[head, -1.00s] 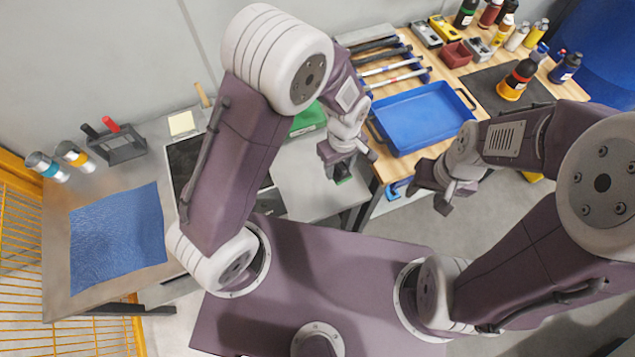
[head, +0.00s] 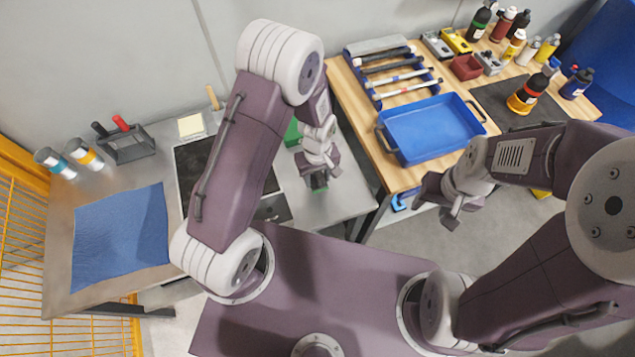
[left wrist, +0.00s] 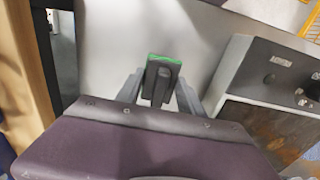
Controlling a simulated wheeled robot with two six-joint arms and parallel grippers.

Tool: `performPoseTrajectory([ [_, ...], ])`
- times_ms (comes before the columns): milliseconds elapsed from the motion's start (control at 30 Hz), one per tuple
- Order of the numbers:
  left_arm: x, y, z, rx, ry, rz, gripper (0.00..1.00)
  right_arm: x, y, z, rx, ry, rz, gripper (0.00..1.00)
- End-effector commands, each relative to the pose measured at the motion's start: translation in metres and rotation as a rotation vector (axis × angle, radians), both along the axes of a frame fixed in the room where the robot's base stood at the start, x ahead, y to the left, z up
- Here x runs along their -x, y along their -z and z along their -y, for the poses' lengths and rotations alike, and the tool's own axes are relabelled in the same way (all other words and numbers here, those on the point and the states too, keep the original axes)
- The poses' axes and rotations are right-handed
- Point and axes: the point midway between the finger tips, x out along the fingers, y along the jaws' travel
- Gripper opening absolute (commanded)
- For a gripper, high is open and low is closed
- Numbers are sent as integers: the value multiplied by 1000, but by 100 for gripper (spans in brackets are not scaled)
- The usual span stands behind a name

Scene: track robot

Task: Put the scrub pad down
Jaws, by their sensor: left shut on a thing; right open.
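The scrub pad (head: 319,182), dark with a green face, is held in my left gripper (head: 318,176), which is shut on it. In the head view they are over the right end of the grey counter (head: 345,190). In the left wrist view the pad (left wrist: 162,76) sits between the two fingers, with its green edge on the far side and the bare counter (left wrist: 150,30) beyond. I cannot tell the gap between pad and counter. My right gripper (head: 450,212) is open and empty, over the floor in front of the wooden bench.
A dark cooktop (head: 195,165) lies left, partly behind my left arm; its knobs show in the left wrist view (left wrist: 270,80). A green object (head: 292,132) is mostly hidden by that arm. A blue cloth (head: 120,240) lies far left. The wooden bench holds a blue tray (head: 432,130).

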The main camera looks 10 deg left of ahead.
Motion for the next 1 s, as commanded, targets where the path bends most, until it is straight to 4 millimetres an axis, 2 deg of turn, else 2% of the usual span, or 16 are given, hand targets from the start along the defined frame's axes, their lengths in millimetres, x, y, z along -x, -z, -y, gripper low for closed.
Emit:
performPoseTrajectory([
  [233,1,37,0,-1,0,-3,0,0,0,0,0,0,0,50],
  [733,1,48,1,0,-1,-1,0,0,6,0,0,0,0,50],
  [767,1,48,1,0,-1,-1,47,0,6,0,0,0,0,50],
  [800,1,47,1,0,-1,-1,58,0,6,0,0,0,0,50],
  [833,1,48,1,0,-1,-1,66,0,6,0,0,0,0,50],
  [1000,3,49,0,-2,-1,-8,66,0,6,0,0,0,0,50],
])
